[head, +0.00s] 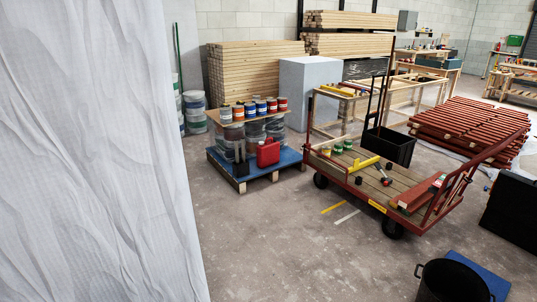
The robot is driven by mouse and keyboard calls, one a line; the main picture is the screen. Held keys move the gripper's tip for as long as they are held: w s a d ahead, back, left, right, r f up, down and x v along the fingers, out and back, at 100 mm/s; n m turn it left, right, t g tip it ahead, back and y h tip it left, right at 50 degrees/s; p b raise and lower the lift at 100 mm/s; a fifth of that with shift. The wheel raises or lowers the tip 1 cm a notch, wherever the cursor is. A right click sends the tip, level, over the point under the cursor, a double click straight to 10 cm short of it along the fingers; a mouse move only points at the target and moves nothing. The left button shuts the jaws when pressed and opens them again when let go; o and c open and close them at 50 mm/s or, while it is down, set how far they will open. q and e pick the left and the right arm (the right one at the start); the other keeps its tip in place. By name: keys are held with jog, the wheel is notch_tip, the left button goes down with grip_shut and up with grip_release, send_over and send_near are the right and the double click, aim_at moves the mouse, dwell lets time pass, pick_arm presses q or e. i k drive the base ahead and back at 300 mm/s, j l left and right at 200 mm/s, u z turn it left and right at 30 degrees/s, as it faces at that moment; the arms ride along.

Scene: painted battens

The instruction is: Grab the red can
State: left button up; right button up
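A red jerrycan (268,152) stands upright near the front right of a blue pallet (289,158), left of the picture's middle. On the wooden board (247,117) above that pallet stands a row of small paint cans. Most have coloured bands, and the ones at the right end, such as this can (282,104), look red. I cannot tell which of these is the red can. Neither of my grippers shows in the head view.
A white sheet (85,150) fills the left foreground. A red-framed cart (345,180) with tools and a black crate (389,146) stands right of the pallet. A black bucket (452,282) is at the front right. The concrete floor before the pallet is clear.

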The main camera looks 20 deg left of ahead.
aim_at(267, 153)
jog(key=i+u, duration=0.15)
jog(key=i, duration=0.9)
jog(key=i+l+u, duration=0.15)
jog(key=i, duration=0.9)
jog(key=i+j+u, duration=0.15)
jog(key=i+u, duration=0.6)
jog(key=i, duration=0.3)
jog(key=i+l+u, duration=0.15)
jog(key=i+u, duration=0.25)
jog(key=i+z, duration=0.3)
jog(key=i, duration=0.2)
jog(key=i+j+z, duration=0.3)
jog(key=i, duration=0.15)
jog(key=i+j+z, duration=0.3)
jog(key=i, duration=0.2)
